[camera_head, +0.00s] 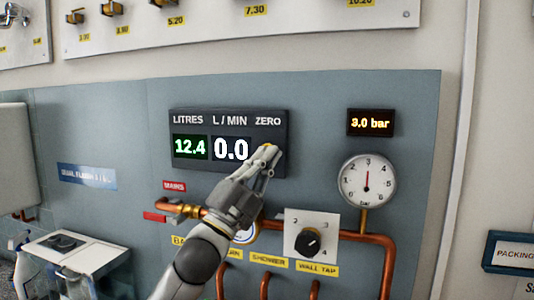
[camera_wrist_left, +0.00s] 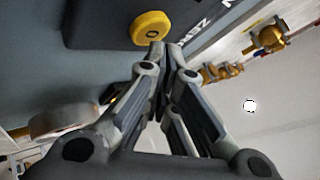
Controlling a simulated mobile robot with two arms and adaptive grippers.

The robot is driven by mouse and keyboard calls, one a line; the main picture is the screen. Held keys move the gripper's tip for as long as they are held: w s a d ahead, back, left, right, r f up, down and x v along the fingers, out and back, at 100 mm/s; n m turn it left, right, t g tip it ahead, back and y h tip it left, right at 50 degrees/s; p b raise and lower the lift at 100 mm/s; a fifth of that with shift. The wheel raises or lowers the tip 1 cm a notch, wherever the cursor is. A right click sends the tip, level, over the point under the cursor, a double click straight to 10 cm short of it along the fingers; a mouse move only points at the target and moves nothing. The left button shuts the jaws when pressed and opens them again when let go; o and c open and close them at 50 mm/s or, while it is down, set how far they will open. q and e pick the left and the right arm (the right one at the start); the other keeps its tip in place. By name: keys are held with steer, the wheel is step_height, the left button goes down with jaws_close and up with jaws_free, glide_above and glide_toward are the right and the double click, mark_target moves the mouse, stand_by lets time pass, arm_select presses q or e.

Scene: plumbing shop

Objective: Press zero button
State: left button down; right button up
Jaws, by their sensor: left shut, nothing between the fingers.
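The dark meter panel (camera_head: 198,122) is on the blue-grey wall board, with the labels LITRES, L / MIN and ZERO. Its displays read 12.4 and 0.0. The yellow zero button (camera_wrist_left: 151,30), marked 0, shows in the left wrist view; in the head view it is mostly hidden behind my fingers. My left gripper (camera_head: 271,156) is shut and empty, with its fingertips at the button, right of the 0.0 display. In the left wrist view the fingertips (camera_wrist_left: 166,50) are at the button's lower right edge; I cannot tell whether they touch it. My right gripper is not in view.
Below the panel are copper pipes (camera_head: 342,236), a black selector knob (camera_head: 308,242) and a red MAINS label (camera_head: 174,186). A round gauge (camera_head: 367,181) and a 3.0 bar display (camera_head: 371,122) are to the right. Priced taps hang on a white board (camera_head: 300,20) above.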

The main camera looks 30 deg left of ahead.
arm_select(q)
steer(key=shift+w+a+y, duration=0.1)
steer(key=shift+w+y, duration=0.1)
steer(key=shift+y, duration=0.1)
stand_by(0.4)
steer(key=shift+w, duration=0.35)
stand_by(0.4)
steer(key=shift+s, duration=0.65)
steer(key=shift+s+d, duration=0.25)
steer(key=shift+s, duration=0.7)
steer(key=shift+s+d, duration=0.25)
steer(key=shift+s, duration=0.7)
steer(key=shift+s+d, duration=0.25)
steer(key=shift+s, duration=0.7)
